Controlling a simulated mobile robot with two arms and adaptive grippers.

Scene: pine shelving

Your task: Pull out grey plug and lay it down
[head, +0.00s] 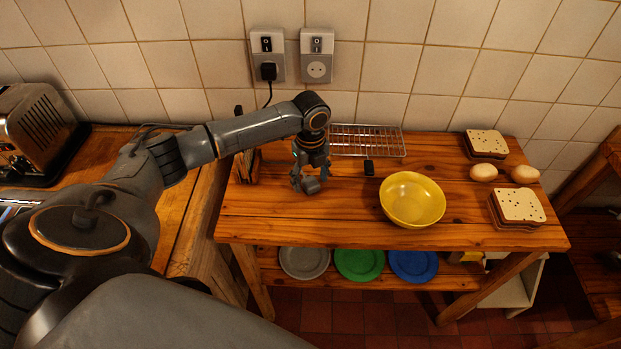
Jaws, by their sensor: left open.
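A dark plug (268,71) sits in the left wall socket (279,62); it looks black or dark grey. Its cord (269,95) hangs down behind my left arm, and the lower cord is hidden. The right wall socket (317,69) is empty. My left gripper (310,186) is open and points down, low over the left part of the wooden table, well below and in front of the sockets. A small grey rounded shape shows at its fingertips; I cannot tell whether it is a finger or a separate thing. My right gripper is out of view.
A small black object (369,168), a yellow bowl (412,200) and a wire rack (367,141) are on the table (320,222). Bread slices (519,206) and two eggs (484,172) are at right. A toaster (38,133) stands far left. The table's front left is clear.

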